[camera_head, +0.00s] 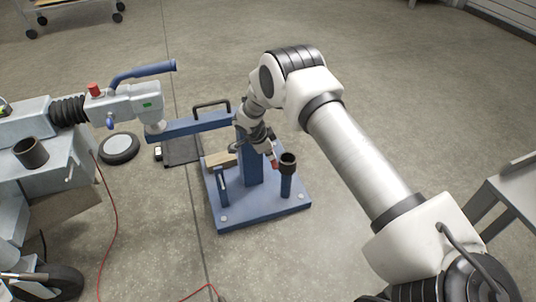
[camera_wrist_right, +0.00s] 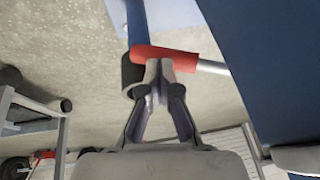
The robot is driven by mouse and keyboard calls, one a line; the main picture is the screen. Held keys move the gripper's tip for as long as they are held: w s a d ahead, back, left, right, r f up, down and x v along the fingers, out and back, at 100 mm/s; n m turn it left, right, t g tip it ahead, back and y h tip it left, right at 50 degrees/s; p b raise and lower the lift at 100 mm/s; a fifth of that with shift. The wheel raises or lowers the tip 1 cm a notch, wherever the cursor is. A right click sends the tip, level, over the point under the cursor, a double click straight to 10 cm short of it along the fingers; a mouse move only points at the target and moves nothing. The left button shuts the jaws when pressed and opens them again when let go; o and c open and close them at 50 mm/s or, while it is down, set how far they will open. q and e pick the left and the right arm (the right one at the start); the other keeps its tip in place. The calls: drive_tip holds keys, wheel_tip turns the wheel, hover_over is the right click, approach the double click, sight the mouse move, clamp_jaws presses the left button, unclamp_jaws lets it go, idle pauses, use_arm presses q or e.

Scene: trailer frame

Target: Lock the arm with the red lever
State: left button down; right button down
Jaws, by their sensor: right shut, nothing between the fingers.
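The red lever (camera_head: 274,163) shows as a small red tip beside the blue stand's upright, mostly hidden by my right gripper. In the right wrist view its red sleeve (camera_wrist_right: 168,54) lies across the picture, with a bare metal rod running right. My right gripper (camera_head: 268,153) is shut and empty, reaching down at the stand. Its fingertips (camera_wrist_right: 158,70) overlap the lower edge of the red sleeve; I cannot tell whether they touch. The blue arm (camera_head: 190,125) extends left from the upright to the grey coupling (camera_head: 142,104). My left gripper is not in view.
The stand's blue base plate (camera_head: 260,213) rests on the concrete floor, with a black-topped blue post (camera_head: 287,170) close to my gripper. A red cable (camera_head: 112,240) lies on the floor at left. A grey table (camera_head: 512,195) stands at right.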

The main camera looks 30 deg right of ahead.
drive_tip(key=shift+w, duration=0.1)
drive_tip(key=shift+f, duration=0.3)
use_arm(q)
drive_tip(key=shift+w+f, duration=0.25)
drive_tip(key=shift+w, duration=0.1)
use_arm(e)
drive_tip(key=shift+w+d+f, duration=0.1)
drive_tip(key=shift+w+f, duration=0.15)
drive_tip(key=shift+f, duration=0.55)
drive_tip(key=shift+w+d+f, duration=0.1)
drive_tip(key=shift+w+f, duration=0.2)
drive_tip(key=shift+f, duration=0.55)
drive_tip(key=shift+w+f, duration=0.25)
drive_tip(key=shift+f, duration=0.55)
